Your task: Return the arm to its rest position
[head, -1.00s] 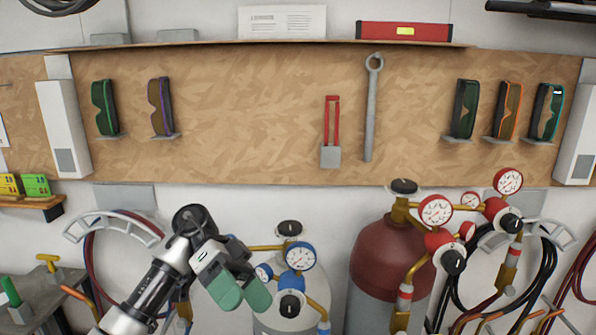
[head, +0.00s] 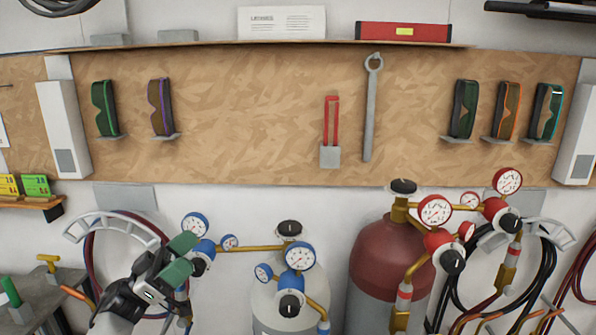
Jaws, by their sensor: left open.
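My left gripper (head: 175,258) shows at the lower left of the head view, with green finger pads spread apart and nothing between them. It is in front of the blue-gauge regulator (head: 195,225) on the left side of the white cylinder (head: 272,300). It overlaps that regulator in the picture; I cannot tell how far apart they are. My right gripper is not in view.
A red cylinder (head: 385,262) with red gauges stands at the right. Coiled hoses hang on a left bracket (head: 112,226) and at the far right. A wooden board (head: 250,110) holds goggles, a wrench (head: 370,110) and a red-handled tool (head: 331,130).

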